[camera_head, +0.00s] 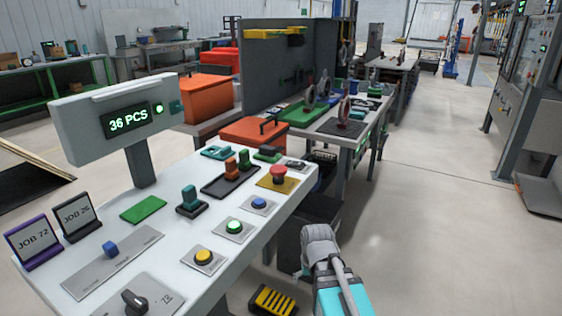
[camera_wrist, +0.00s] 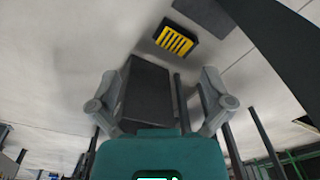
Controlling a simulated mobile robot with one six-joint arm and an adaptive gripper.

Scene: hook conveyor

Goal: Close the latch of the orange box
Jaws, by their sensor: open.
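A larger orange box (camera_head: 205,98) stands on a bench further back to the left. The latch of either box cannot be made out. My gripper (camera_wrist: 158,85) shows in the wrist view with its two grey fingers spread wide apart and nothing held between them. A dark block-like thing shows beyond and between the fingers. In the head view my arm is low at the right of the desk, well apart from both orange boxes.
The white control desk (camera_head: 155,210) carries buttons, a red stop button (camera_head: 278,172) and a counter display (camera_head: 125,122). A yellow-and-black pedal (camera_head: 272,300) lies on the floor, also in the wrist view (camera_wrist: 175,40). Open floor (camera_head: 450,230) lies to the right.

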